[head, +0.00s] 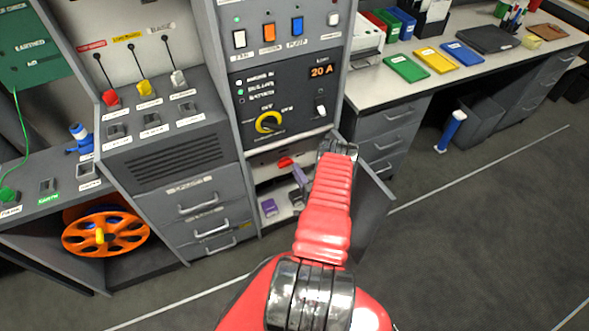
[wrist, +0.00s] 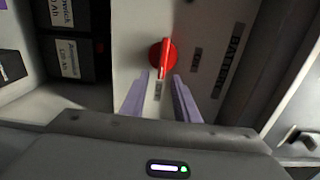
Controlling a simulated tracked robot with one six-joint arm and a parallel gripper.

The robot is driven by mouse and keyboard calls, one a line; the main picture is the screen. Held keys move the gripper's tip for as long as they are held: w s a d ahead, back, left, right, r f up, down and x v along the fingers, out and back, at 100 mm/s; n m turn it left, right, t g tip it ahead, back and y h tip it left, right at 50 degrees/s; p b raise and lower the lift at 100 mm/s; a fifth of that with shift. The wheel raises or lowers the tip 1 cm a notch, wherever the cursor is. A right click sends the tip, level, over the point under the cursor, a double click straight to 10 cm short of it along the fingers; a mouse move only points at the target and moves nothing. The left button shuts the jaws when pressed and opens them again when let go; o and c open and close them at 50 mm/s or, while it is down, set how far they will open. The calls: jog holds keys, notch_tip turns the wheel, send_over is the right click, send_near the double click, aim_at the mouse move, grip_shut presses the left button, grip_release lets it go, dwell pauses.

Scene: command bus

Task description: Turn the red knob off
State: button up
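The red knob (head: 285,162) is on the panel inside the low open compartment below the 20 A control panel. In the wrist view the red knob (wrist: 162,56) is round with a raised grip bar that stands about upright in the picture. My gripper (wrist: 160,77) is open, its two purple fingers apart just below the knob, with nothing between the tips. The fingers point toward the knob, one slightly to each side of the bar. In the head view my gripper (head: 300,176) is partly hidden by my arm.
Dark labelled battery-like boxes (wrist: 75,40) stand left of the knob panel. An open grey door (head: 372,205) is right of my arm. A purple box (head: 268,207) lies at the compartment's bottom.

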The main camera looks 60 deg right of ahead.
jog(key=v, duration=1)
jog(key=shift+s+a, duration=0.2)
jog(key=shift+f, duration=0.1)
